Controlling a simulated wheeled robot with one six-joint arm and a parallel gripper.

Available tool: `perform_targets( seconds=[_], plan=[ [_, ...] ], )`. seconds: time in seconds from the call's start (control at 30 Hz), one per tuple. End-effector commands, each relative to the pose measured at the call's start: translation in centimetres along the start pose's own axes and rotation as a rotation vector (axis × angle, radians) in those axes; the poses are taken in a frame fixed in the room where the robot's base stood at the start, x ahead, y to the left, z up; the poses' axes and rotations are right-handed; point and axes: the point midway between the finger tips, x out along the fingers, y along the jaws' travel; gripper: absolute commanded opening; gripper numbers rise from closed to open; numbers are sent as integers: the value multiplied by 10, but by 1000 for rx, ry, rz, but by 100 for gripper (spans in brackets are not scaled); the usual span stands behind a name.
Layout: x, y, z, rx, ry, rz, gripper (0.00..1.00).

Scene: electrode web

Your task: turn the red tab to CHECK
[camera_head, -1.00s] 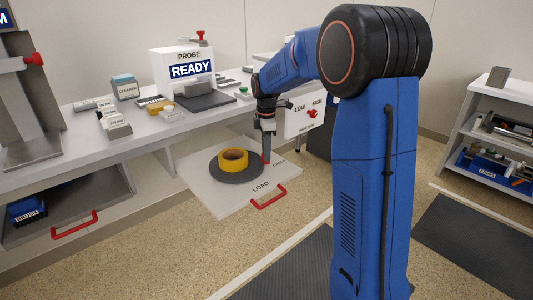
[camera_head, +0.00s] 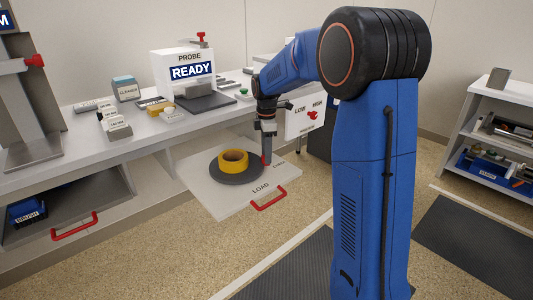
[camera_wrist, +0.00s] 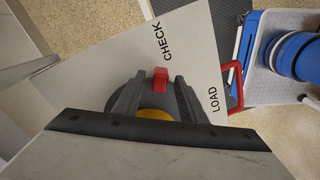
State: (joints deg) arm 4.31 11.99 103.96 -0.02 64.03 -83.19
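The red tab (camera_wrist: 160,78) sits at the edge of a dark grey round plate (camera_head: 226,176) that carries a yellow ring (camera_head: 233,160). In the wrist view the tab lies on the side facing the word CHECK (camera_wrist: 168,42), away from the word LOAD (camera_wrist: 215,100). My gripper (camera_wrist: 161,80) is over the plate with its fingers apart, one on each side of the tab. Gaps show between the tab and the fingertips. In the head view my gripper (camera_head: 266,160) points down at the plate's right edge, and the tab is mostly hidden there.
The plate rests on a pale pulled-out board (camera_head: 210,198) with a red handle (camera_head: 268,199). Behind it is a bench with a PROBE box (camera_head: 183,70) reading READY, a CLEANER box (camera_head: 126,88) and small blocks. A LOW/HIGH panel (camera_head: 300,125) with a red knob stands close behind my gripper.

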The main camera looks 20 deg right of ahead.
Motion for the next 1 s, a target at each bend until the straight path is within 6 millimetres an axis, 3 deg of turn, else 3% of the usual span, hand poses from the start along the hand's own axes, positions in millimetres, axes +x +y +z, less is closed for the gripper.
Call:
perform_targets(
  seconds=[0.17, 0.7, 1.0],
  plan=[
    [-18, 1, 0, 0, 1, 3, 38],
    [-123, 1, 0, 0, 0, 4, 38],
    [-165, 1, 0, 0, 0, 3, 38]
  ],
)
